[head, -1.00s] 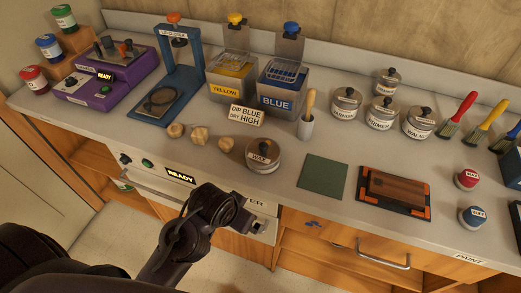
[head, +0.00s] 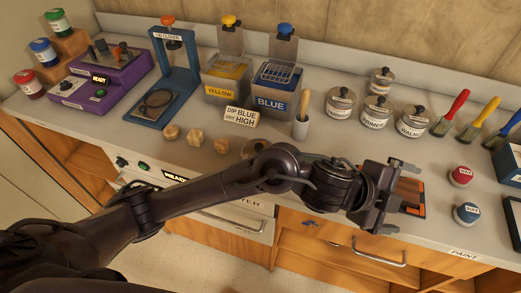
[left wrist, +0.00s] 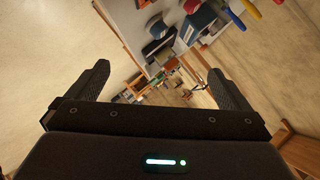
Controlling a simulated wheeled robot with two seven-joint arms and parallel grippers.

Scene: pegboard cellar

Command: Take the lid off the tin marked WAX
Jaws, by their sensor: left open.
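My right gripper is not in view.
Several lidded tins, one marked PRIMER (head: 376,110), stand at the back. A red-lidded jar (head: 461,176) and a blue-lidded jar (head: 466,214) stand right of my gripper. The sign (head: 240,117) stands behind.

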